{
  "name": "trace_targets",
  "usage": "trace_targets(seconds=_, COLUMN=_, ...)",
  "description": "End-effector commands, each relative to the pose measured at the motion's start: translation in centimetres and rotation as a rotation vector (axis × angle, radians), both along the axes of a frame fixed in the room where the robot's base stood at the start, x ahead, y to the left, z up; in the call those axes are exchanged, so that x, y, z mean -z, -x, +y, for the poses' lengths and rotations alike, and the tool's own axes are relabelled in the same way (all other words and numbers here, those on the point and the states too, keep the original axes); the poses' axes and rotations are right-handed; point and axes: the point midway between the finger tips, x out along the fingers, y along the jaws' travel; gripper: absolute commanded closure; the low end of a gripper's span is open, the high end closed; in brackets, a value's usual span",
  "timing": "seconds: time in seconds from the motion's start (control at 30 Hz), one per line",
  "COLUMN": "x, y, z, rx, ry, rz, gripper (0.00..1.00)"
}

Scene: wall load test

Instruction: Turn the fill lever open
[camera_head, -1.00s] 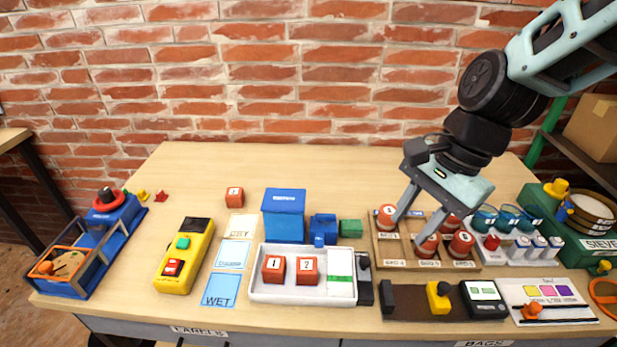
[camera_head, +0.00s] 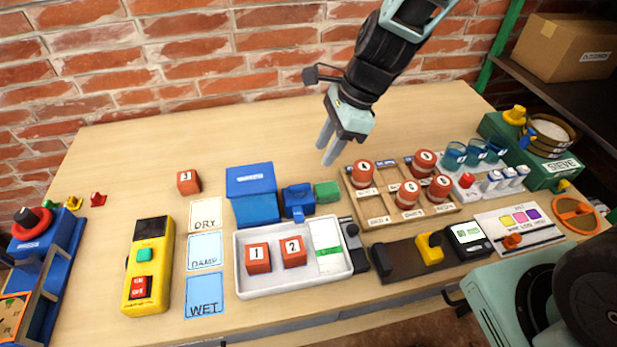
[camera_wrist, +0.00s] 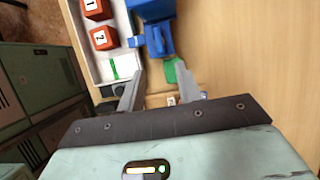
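No lever carries a label that I can read as fill. A blue box (camera_head: 252,205) stands mid-table, and a smaller blue fitting with a handle-like part (camera_head: 298,200) is at its right. In the wrist view this blue fitting (camera_wrist: 158,38) lies just beyond and left of the fingertips. A green block (camera_head: 327,192) is right of the fitting; it also shows in the wrist view (camera_wrist: 171,70), near the fingertips. My gripper (camera_head: 325,149) is open and empty above the table, behind and right of the fitting. Its fingers (camera_wrist: 160,80) are apart in the wrist view.
A wooden tray (camera_head: 378,222) holds several red cans on the right. A white tray (camera_head: 295,292) with two red cubes is in front. A yellow control box (camera_head: 150,262) stands left, and a green sieve unit (camera_head: 545,170) right. The back of the table is bare.

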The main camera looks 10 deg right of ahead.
Motion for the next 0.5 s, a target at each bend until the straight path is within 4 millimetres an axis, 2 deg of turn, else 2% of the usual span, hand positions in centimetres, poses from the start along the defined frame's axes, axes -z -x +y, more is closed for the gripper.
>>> trace_targets(seconds=0.1, x=2.6, y=0.1, z=1.0, rx=-0.001, ry=0.000, rz=0.005, gripper=0.65)
trace_targets(seconds=0.3, x=6.1, y=0.1, z=2.4, rx=-0.002, ry=0.000, rz=0.004, gripper=0.65)
trace_targets(seconds=0.5, x=8.2, y=0.1, z=3.4, rx=0.000, ry=0.000, rz=0.001, gripper=0.65)
